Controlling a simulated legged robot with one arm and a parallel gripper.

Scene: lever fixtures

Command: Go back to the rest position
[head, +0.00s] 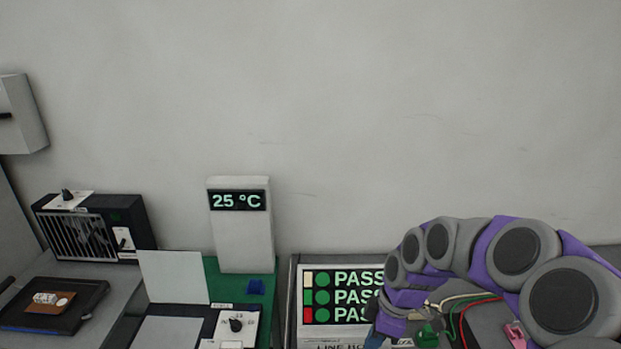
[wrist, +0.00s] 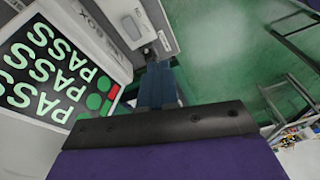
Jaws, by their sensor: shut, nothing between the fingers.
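My gripper (wrist: 158,82) shows in the wrist view as dark blue fingers closed together with nothing between them. It points toward a grey box with a light panel (wrist: 130,22) at the top of that view; I cannot tell whether it touches. In the head view my grey and purple arm fills the lower right, folded in front of the status panel (head: 342,298). The panel has three PASS rows with green dots, its right part hidden by my arm. It also shows tilted at the left of the wrist view (wrist: 45,75).
A white display reading 25 °C (head: 240,235) stands against the wall. A knob box (head: 237,325) and an open white lid (head: 173,277) are below it. A black vented unit (head: 85,230) and a dark tray (head: 30,318) are at left. A wall box (head: 20,115) hangs at far left.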

